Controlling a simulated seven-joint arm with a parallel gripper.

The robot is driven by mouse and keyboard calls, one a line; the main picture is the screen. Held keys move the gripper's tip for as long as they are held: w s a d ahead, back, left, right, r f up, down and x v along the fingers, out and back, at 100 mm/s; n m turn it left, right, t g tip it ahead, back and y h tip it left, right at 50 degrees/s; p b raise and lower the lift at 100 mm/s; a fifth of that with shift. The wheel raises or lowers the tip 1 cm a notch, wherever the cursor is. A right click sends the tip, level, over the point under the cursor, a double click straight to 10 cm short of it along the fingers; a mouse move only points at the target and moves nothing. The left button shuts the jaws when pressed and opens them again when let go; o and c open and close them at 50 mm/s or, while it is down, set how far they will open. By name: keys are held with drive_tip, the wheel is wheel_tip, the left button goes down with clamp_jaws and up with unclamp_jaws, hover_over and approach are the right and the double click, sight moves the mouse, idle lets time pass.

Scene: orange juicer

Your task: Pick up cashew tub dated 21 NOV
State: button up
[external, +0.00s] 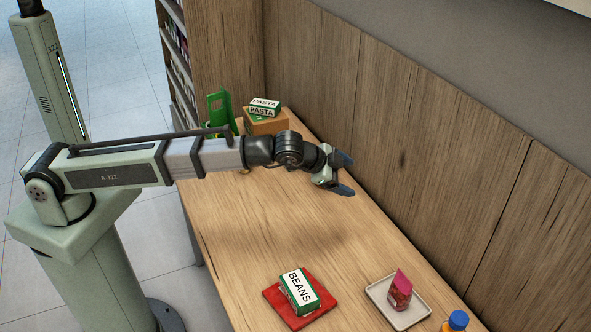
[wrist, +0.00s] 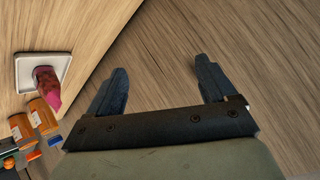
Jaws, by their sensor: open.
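I cannot make out a cashew tub or a 21 NOV date in either view. In the wrist view, two orange containers with pale labels, (wrist: 42,116) and (wrist: 22,127), lie in the picture's lower left; their print is too small to read. An orange container with a blue cap (external: 456,322) is cut off at the bottom right of the external view. My gripper (external: 346,174) is open and empty, above the table near the wooden wall. It also shows in the wrist view (wrist: 160,66), with nothing between its fingers.
A white tray (external: 417,313) holds a pink pack (external: 400,289). A BEANS box (external: 300,291) rests on a red mat (external: 270,292). Pasta boxes (external: 264,108) and a green object (external: 218,108) stand at the far end. The table's middle (external: 270,220) is clear.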

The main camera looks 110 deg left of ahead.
drive_tip(key=s+a+f+n+g+h, duration=0.1)
drive_tip(key=s+a+f+n+g, duration=0.2)
drive_tip(key=s+a, duration=0.55)
drive_tip(key=s+a+n+g+h, duration=0.15)
drive_tip(key=s+a+n, duration=0.35)
drive_tip(key=s, duration=0.6)
drive_tip(key=s+a+n+g+h, duration=0.2)
drive_tip(key=s, duration=0.8)
drive_tip(key=s+a+n+g+h, duration=0.1)
drive_tip(key=s+a+n+h, duration=0.15)
drive_tip(key=s, duration=0.75)
drive_tip(key=f, duration=0.8)
drive_tip(key=shift+w+d+f, duration=0.15)
drive_tip(key=shift+d, duration=0.2)
drive_tip(key=shift+w+a+f, duration=0.1)
drive_tip(key=shift+f, duration=1.35)
drive_tip(key=shift+w+a+f, duration=0.1)
drive_tip(key=shift+f, duration=1.3)
drive_tip(key=c, duration=0.9)
drive_tip(key=shift+r, duration=0.1)
drive_tip(key=shift+c, duration=0.2)
